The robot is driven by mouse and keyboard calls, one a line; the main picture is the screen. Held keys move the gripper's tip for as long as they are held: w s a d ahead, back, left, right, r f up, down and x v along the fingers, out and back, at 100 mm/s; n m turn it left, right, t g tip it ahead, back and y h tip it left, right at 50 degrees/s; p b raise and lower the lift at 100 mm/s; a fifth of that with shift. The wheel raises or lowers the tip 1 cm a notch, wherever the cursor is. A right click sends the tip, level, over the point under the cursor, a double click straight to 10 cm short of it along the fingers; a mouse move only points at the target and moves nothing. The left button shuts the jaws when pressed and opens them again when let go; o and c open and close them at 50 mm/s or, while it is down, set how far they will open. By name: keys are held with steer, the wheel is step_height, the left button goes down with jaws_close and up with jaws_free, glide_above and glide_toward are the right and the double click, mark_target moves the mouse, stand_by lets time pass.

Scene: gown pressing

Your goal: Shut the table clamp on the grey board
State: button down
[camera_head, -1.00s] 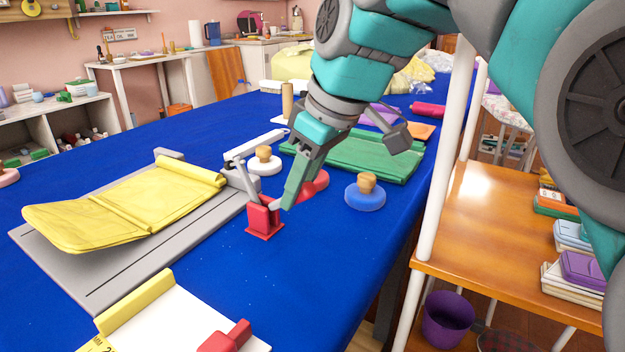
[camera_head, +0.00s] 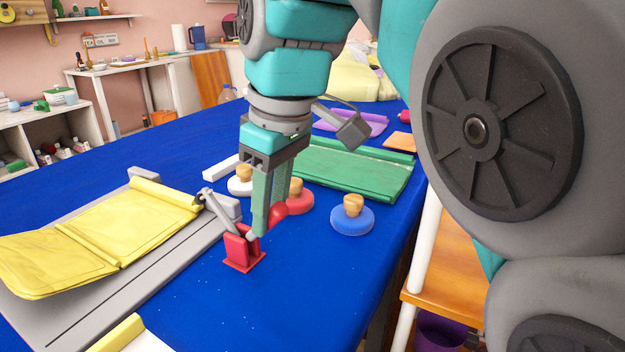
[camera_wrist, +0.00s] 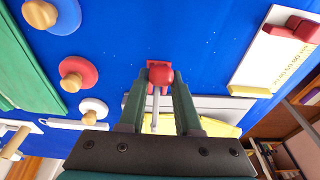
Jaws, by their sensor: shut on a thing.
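The table clamp (camera_head: 241,249) has a red base at the right edge of the grey board (camera_head: 120,309). A grey clamp arm (camera_head: 217,208) slants up and left from the base, raised at an angle. My gripper (camera_head: 262,228) points down beside the base and is shut on the clamp's handle. A folded yellow gown (camera_head: 95,235) lies on the board. The fingers partly hide the handle.
Stamps with wooden knobs stand close by: white (camera_head: 241,184), red (camera_head: 298,198) and blue (camera_head: 352,217). A folded green cloth (camera_head: 350,168) lies behind them. Blue tabletop in front is clear.

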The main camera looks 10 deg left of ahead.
steer(key=shift+w+a+r+h, duration=0.1)
steer(key=shift+a+r+h, duration=0.15)
steer(key=shift+h, duration=0.15)
steer(key=c, duration=0.6)
jaws_free()
steer(key=shift+f, duration=0.1)
steer(key=shift+d, duration=0.1)
